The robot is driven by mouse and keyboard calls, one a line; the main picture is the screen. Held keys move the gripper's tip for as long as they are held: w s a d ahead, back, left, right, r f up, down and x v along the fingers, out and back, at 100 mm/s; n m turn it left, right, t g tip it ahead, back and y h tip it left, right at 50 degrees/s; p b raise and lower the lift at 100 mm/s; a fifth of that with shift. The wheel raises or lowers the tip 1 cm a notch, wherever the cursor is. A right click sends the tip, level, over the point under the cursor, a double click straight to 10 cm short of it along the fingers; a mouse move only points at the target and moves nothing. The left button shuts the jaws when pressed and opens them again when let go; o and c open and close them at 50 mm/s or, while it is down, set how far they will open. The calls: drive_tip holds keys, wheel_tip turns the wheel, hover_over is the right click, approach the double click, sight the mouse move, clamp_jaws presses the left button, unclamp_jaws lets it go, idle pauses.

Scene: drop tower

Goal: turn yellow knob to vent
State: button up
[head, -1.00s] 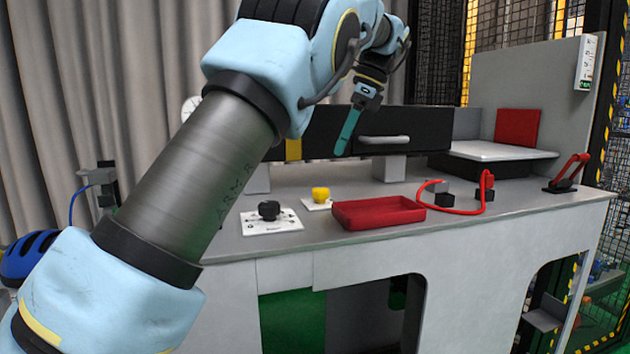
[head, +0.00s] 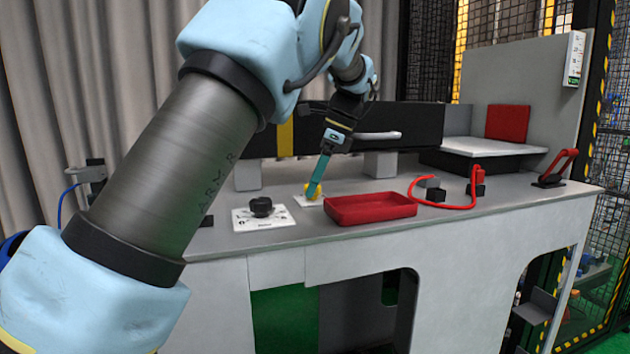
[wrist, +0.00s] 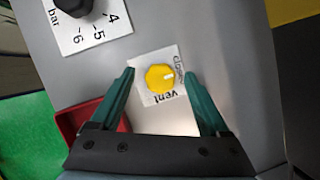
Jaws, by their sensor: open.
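The yellow knob (wrist: 160,78) sits on a small white plate (wrist: 144,97) printed "vent" and "close". A white mark on its top points toward the "close" side, away from "vent". In the head view the knob (head: 312,189) is partly hidden behind my gripper (head: 315,190). In the wrist view my gripper (wrist: 160,72) is open, with one teal finger on each side of the knob and a gap to each. I cannot tell whether the fingertips are down at knob height.
A black knob (head: 261,205) on a white dial plate stands to the left. A red tray (head: 370,209) lies just right of the yellow knob. A red hose (head: 445,206) and a red lever (head: 557,168) are farther right. A dark housing (head: 420,130) stands behind.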

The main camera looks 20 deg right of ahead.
clamp_jaws()
idle(0.6)
